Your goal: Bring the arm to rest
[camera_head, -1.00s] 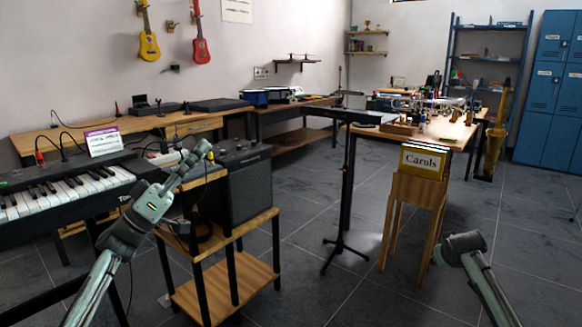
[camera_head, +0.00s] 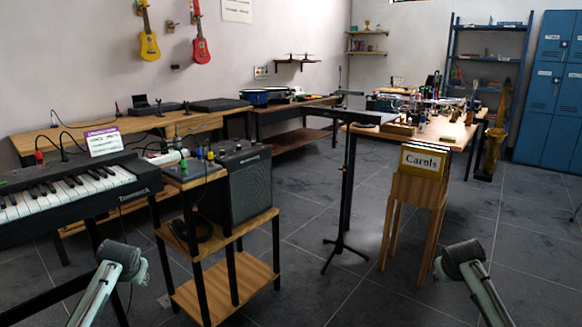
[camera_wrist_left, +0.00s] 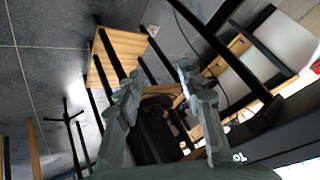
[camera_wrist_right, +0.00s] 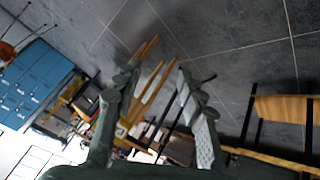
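My left arm (camera_head: 122,258) is folded low at the bottom left of the head view, in front of the keyboard stand. Its gripper is outside the head view. In the left wrist view my left gripper (camera_wrist_left: 157,82) is open, with nothing between its fingers. My right arm (camera_head: 463,256) stands low at the bottom right of the head view, and its gripper is outside that view. In the right wrist view my right gripper (camera_wrist_right: 152,80) is open and empty, with floor and furniture beyond it.
A keyboard (camera_head: 75,190) stands at the left. Beside it is a wooden shelf stand (camera_head: 250,272) bearing a black amplifier (camera_head: 247,185). A music stand (camera_head: 348,185) and a wooden stand with a "Carols" box (camera_head: 423,161) are ahead. The floor (camera_head: 330,290) between my arms is clear.

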